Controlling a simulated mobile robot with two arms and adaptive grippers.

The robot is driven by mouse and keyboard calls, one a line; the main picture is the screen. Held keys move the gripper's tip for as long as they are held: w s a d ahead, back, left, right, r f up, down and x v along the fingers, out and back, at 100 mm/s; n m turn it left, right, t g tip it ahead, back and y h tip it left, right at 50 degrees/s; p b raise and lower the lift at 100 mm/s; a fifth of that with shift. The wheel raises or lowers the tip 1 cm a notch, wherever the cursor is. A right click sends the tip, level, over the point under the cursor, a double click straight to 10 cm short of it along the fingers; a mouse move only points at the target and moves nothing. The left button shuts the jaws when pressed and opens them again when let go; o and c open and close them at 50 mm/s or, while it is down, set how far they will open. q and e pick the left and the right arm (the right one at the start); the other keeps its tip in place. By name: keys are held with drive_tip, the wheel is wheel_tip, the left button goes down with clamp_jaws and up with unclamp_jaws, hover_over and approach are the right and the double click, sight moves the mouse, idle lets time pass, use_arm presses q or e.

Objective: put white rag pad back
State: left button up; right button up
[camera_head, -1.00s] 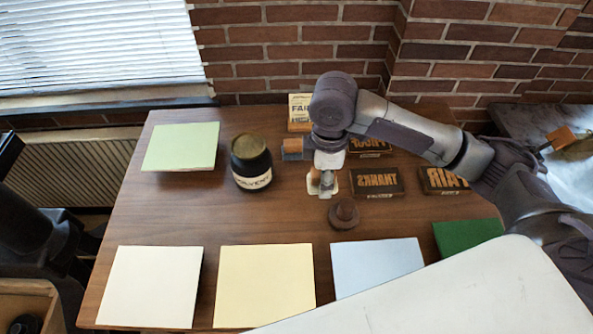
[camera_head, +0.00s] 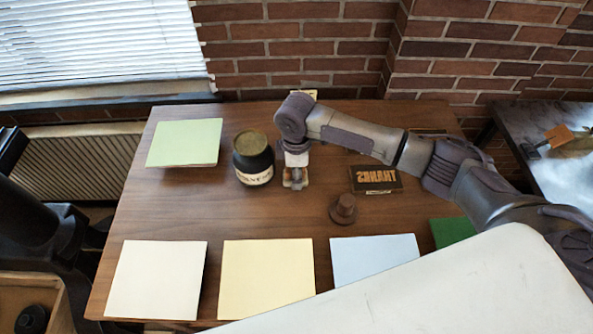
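My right gripper (camera_head: 296,179) reaches down over the wooden table, just right of the dark solvent jar (camera_head: 253,160). A small white and brown piece, which looks like the white rag pad (camera_head: 297,184), shows at its fingertips and appears held. The fingers and wrist cover much of it, and I cannot tell whether it touches the table. My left gripper is not in view.
A pale green sheet (camera_head: 185,143) lies left of the jar. White (camera_head: 155,280), yellow (camera_head: 268,280) and blue (camera_head: 372,258) sheets line the table front (camera_head: 215,220). A brown knobbed piece (camera_head: 344,209) and a letter block (camera_head: 375,179) stand to the right.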

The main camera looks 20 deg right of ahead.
drive_tip(key=o, duration=1.1)
drive_tip(key=shift+f, duration=0.1)
wheel_tip(320, 180, up, 12)
drive_tip(key=shift+r+b, duration=0.15)
drive_tip(key=shift+b, duration=0.55)
